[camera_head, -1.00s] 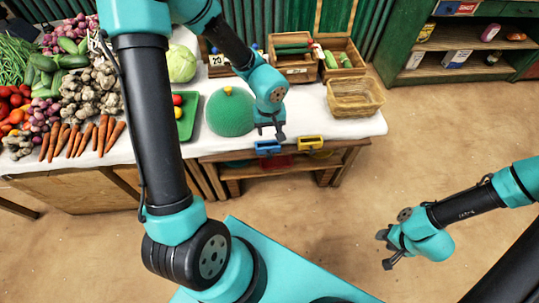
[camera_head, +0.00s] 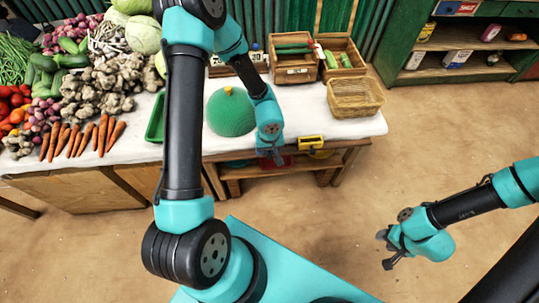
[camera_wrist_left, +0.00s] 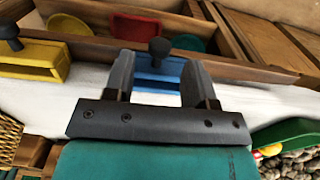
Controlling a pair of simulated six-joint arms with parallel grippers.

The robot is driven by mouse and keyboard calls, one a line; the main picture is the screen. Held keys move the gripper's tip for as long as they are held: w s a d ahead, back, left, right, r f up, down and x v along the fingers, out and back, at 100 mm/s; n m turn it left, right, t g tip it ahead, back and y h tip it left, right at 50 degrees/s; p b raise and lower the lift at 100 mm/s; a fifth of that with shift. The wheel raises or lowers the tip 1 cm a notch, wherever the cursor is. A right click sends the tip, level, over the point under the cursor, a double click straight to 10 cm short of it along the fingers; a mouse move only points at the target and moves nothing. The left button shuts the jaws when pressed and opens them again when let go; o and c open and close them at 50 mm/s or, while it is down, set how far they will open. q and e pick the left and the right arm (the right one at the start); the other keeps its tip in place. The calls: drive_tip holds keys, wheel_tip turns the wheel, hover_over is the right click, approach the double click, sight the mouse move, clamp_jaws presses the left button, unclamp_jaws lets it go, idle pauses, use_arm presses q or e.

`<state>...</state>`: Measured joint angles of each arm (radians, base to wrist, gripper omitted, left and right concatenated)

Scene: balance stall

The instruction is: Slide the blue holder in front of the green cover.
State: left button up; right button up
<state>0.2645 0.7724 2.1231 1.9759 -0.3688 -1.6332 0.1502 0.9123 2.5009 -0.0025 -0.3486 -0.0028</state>
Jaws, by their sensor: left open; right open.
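The green cover (camera_head: 231,114), a dome with a yellow knob, stands on the white tabletop in the head view. The blue holder (camera_wrist_left: 158,72) shows in the left wrist view between the two fingers of my left gripper (camera_wrist_left: 159,82), with a dark knob on it. In the head view my left gripper (camera_head: 272,157) is at the table's front edge, right of and in front of the cover, and hides the holder. It is open; I cannot tell whether a finger touches the holder. My right gripper (camera_head: 386,248) is open and empty over the floor.
A yellow holder (camera_head: 311,142) sits at the front edge to the right; it also shows in the left wrist view (camera_wrist_left: 30,58). A green tray (camera_head: 155,120) is left of the cover. A wicker basket (camera_head: 355,98) and wooden crates (camera_head: 296,70) stand further back.

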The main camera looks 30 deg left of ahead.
sight(269, 156)
use_arm(q)
drive_tip(key=shift+f, duration=1.85)
clamp_jaws()
